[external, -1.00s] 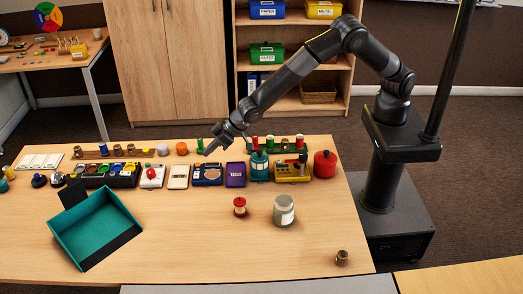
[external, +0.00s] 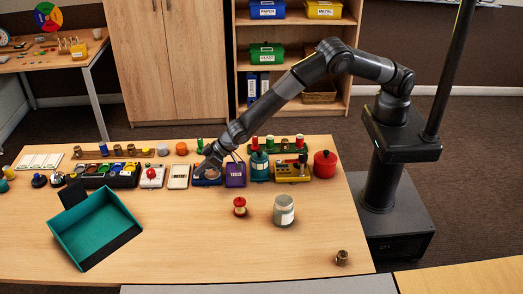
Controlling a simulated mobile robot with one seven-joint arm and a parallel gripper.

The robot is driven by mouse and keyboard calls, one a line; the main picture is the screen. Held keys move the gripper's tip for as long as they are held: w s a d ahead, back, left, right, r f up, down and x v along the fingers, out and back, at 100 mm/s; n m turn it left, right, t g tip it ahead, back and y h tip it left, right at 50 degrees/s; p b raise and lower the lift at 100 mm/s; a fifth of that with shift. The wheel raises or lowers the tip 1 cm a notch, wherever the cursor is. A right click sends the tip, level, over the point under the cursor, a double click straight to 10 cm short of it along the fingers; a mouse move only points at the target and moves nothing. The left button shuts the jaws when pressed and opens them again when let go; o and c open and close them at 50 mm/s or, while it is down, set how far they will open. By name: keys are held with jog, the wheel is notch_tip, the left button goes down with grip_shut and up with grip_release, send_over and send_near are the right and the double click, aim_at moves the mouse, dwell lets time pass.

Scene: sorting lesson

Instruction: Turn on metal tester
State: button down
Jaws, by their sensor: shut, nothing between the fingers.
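A dark blue box with a round pale disc on top (external: 209,182), which looks like the metal tester, stands in the row of devices near the middle of the table. My gripper (external: 199,170) is shut and empty. It points down at the back left part of this blue box and covers some of its top. I cannot tell whether the fingertips touch it. Any switch or light on the box is too small or hidden to make out.
A white device (external: 178,177) stands close on the left and a purple one (external: 235,175) close on the right. A teal bin (external: 92,232), a red spool (external: 239,207) and a grey jar (external: 284,211) stand nearer the front. The front middle of the table is clear.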

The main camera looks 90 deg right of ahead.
jog(key=shift+a+f, duration=0.1)
jog(key=shift+f, duration=0.15)
jog(key=shift+d, duration=0.9)
jog(key=shift+r, duration=0.2)
